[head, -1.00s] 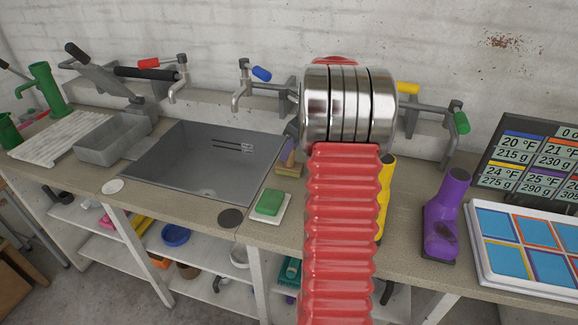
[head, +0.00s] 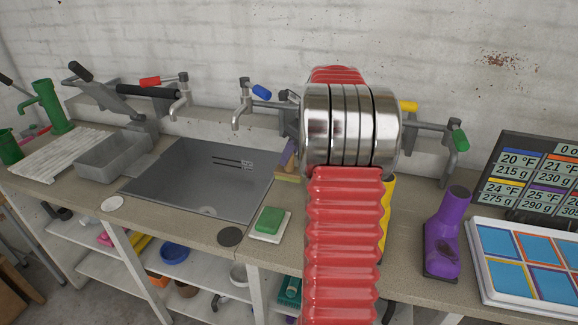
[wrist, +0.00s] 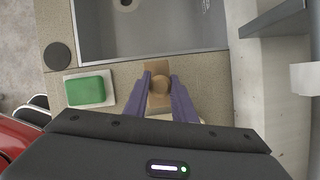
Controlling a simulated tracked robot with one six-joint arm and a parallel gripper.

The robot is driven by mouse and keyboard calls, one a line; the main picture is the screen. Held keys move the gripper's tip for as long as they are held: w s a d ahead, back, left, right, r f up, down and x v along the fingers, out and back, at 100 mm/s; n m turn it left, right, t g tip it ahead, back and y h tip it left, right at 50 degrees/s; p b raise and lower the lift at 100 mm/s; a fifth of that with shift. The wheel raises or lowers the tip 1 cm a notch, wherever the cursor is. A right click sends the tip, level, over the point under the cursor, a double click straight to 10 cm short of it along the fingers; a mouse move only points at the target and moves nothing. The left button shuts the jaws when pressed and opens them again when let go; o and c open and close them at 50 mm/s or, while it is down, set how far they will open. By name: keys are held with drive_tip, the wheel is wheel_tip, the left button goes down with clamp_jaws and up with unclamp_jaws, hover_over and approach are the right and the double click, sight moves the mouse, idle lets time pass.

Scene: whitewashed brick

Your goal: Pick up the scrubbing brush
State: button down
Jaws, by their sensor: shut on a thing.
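The scrubbing brush (wrist: 157,68) is a tan block with a round brown knob, seen from above in the wrist view. My gripper (wrist: 160,78) has its two purple fingers shut on the knob, one on each side. In the head view the brush (head: 287,178) shows as a small tan piece just left of my red arm, below a purple finger (head: 289,155). My arm hides part of it there. I cannot tell for sure whether its underside is clear of the counter.
The grey sink (head: 200,180) lies left of the brush. A green sponge on a white dish (head: 270,220) is close by at the front. Taps line the wall behind. A purple boot-shaped object (head: 442,240) and a tray of coloured tiles (head: 520,262) stand right.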

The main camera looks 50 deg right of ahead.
wheel_tip(320, 180, up, 5)
drive_tip(key=shift+f, duration=0.1)
idle(0.5)
